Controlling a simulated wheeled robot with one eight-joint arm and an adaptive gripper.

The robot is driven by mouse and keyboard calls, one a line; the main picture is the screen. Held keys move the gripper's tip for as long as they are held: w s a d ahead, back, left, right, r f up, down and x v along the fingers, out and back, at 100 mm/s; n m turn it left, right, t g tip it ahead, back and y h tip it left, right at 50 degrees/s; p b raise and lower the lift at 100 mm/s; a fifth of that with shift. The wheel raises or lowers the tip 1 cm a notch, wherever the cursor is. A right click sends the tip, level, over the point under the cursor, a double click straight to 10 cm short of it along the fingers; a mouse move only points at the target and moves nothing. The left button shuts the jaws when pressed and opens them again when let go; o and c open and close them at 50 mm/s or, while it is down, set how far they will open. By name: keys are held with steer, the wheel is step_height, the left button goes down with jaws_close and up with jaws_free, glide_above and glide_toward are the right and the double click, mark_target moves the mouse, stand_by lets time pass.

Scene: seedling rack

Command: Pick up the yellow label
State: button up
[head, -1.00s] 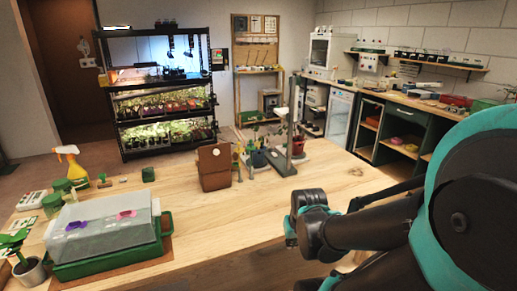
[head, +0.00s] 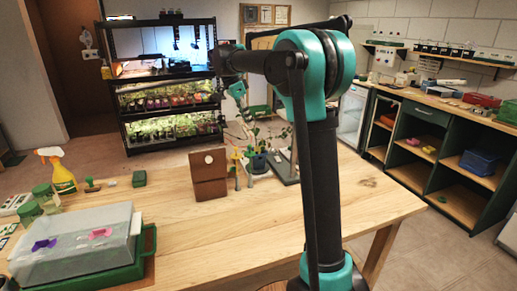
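I cannot make out a yellow label for certain in the head view. A small yellow-orange upright piece (head: 236,157) stands beside the brown box (head: 209,174) on the wooden table (head: 300,212), too small to identify. A small yellow item (head: 429,149) lies next to a pink one in the open cabinet at right; I cannot tell whether it is a label. My gripper (head: 248,116) hangs at the end of my raised arm, above the plants at the table's far side. Its fingers are too small and blurred to read.
A clear-lidded green tray (head: 75,245) stands at front left, with a yellow spray bottle (head: 58,170) and green jars behind it. Potted plants (head: 258,160) and a dark stand are at the far edge.

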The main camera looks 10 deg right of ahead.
mark_target(259, 146)
steer(key=shift+m, duration=0.6)
steer(key=x, duration=0.5)
steer(key=w+x, duration=0.1)
steer(key=x, duration=0.4)
steer(key=w+x, duration=0.1)
steer(key=x, duration=0.4)
steer(key=shift+w+d+f, duration=0.1)
steer(key=shift+d+f, duration=0.05)
steer(key=shift+f, duration=0.15)
steer(key=shift+h, duration=0.3)
steer(key=shift+c, duration=0.5)
jaws_close()
